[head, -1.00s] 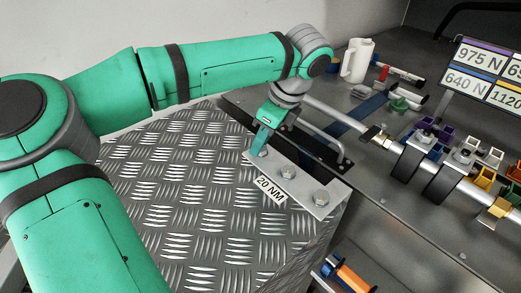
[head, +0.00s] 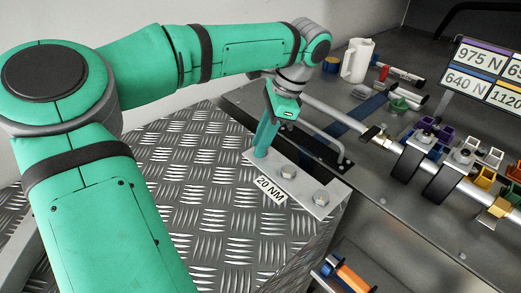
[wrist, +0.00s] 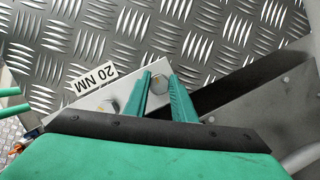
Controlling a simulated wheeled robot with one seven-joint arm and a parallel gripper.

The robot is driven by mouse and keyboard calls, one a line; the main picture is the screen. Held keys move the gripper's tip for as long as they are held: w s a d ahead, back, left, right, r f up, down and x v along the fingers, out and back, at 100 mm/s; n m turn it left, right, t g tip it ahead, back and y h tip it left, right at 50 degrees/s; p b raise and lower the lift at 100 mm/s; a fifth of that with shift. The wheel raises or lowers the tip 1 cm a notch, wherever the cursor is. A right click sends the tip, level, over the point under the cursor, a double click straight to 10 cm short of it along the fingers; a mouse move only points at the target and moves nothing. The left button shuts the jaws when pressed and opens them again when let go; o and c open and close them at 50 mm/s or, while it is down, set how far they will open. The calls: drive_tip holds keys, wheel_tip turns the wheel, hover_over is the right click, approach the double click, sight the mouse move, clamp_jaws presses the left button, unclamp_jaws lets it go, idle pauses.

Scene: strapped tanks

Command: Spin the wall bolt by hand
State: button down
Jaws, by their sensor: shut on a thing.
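A pale metal plate (head: 305,187) labelled "20 NM" lies along the edge of the tread-plate surface and carries a row of hex bolts. My gripper (head: 261,151) points down at the plate's far left end. In the wrist view its green fingers (wrist: 160,79) stand on either side of a hex bolt (wrist: 160,87), shut on it. In the head view the fingers hide this bolt. The middle bolt (head: 288,171) and the near right bolt (head: 321,198) are free; one neighbouring bolt (wrist: 106,105) also shows in the wrist view.
A dark bracket with a metal handle (head: 338,150) stands close right of the gripper. Beyond it are a long metal bar with black straps (head: 442,184), coloured blocks, a white jug (head: 357,61) and a number board (head: 490,75). The tread-plate surface (head: 190,220) is clear.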

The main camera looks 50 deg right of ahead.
drive_tip(key=n+g, duration=0.1)
drive_tip(key=n, duration=0.3)
drive_tip(key=shift+n+y, duration=0.4)
drive_tip(key=c, duration=1.4)
unclamp_jaws()
drive_tip(key=shift+r, duration=0.1)
